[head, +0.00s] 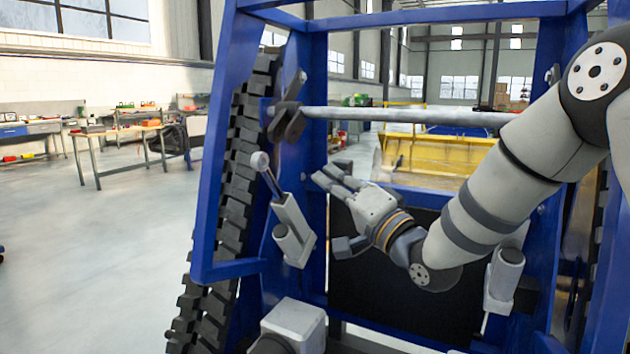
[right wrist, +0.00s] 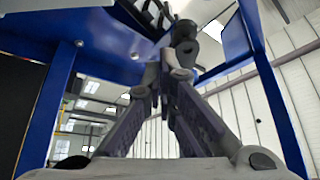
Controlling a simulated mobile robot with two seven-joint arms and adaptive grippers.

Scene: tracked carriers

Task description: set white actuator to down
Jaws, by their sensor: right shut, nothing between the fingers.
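A white actuator (head: 289,217) with a thin rod and a round rod end is mounted on the left side of the blue frame. It leans, with its rod end up and to the left. A second white actuator (head: 504,274) stands at the right of the frame, partly behind my right arm. My right gripper (head: 327,178) is shut and empty, to the right of the left actuator and apart from it. Its fingers (right wrist: 167,76) also show in the right wrist view, converging with nothing visible between them. My left gripper is out of view.
A blue frame (head: 220,150) with a black track (head: 238,165) surrounds the work area. A grey horizontal bar (head: 410,115) crosses above the gripper from a dark bracket (head: 285,120). A black panel (head: 375,290) lies behind. Open floor and a workbench (head: 118,130) are at left.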

